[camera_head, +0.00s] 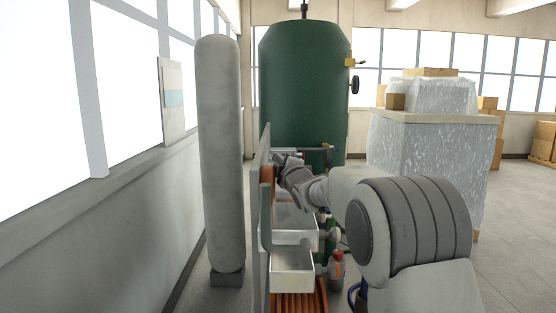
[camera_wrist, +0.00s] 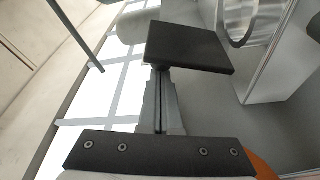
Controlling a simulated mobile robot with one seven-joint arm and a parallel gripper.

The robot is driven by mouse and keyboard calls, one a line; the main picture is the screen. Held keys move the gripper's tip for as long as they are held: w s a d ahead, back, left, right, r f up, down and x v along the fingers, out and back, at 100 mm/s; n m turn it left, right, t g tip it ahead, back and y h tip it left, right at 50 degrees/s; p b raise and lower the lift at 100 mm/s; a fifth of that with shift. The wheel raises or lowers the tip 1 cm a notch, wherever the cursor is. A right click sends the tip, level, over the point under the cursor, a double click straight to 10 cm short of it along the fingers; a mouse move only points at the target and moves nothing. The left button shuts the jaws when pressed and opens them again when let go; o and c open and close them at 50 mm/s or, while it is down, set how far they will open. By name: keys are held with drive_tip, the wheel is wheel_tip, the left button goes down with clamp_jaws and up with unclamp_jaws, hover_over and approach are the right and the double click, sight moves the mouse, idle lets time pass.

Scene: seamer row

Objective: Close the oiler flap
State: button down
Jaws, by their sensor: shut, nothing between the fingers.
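My gripper (camera_wrist: 160,72) is shut and empty; its grey fingers run up the middle of the wrist view. A flat dark plate (camera_wrist: 190,47) lies just at the fingertips, tilted in the picture. It may be the oiler flap, but I cannot be sure, nor whether the fingers touch it. To its right, a shiny metal ring (camera_wrist: 238,22) shows beside a pale box-like part (camera_wrist: 268,75). In the head view my gripper (camera_head: 279,160) is small and partly hidden by my wrist, close to an upright grey panel (camera_head: 265,215). The flap cannot be made out there.
Metal trays (camera_head: 293,238) project from the panel below my arm, with copper-coloured tubing (camera_head: 298,301) underneath. A green tank (camera_head: 305,85) stands behind. A grey column (camera_head: 220,150) is at left, and a wrapped pallet (camera_head: 428,160) at right.

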drive_tip(key=shift+d+m+b, duration=0.4)
drive_tip(key=shift+m+b, duration=0.2)
drive_tip(key=shift+b, duration=0.4)
drive_tip(key=m+b, duration=0.1)
drive_tip(key=d+m+t+b, duration=0.1)
drive_tip(key=b, duration=0.1)
drive_tip(key=d+m+b, duration=0.1)
drive_tip(key=shift+f+m+t+h, duration=0.25)
drive_tip(key=shift+m+t+h, duration=0.05)
drive_tip(key=shift+t, duration=0.1)
drive_tip(key=shift+d+m+b, duration=0.3)
drive_tip(key=shift+d+b, duration=0.05)
drive_tip(key=shift+b, duration=0.2)
drive_tip(key=shift+d+f+b, duration=0.15)
drive_tip(key=shift+d+b, duration=0.6)
drive_tip(key=shift+b, duration=0.05)
drive_tip(key=shift+d+f+b, duration=0.35)
drive_tip(key=shift+d+b, duration=0.35)
drive_tip(key=shift+d, duration=0.05)
drive_tip(key=b+v, duration=0.1)
drive_tip(key=v, duration=1.6)
drive_tip(key=shift+s, duration=0.2)
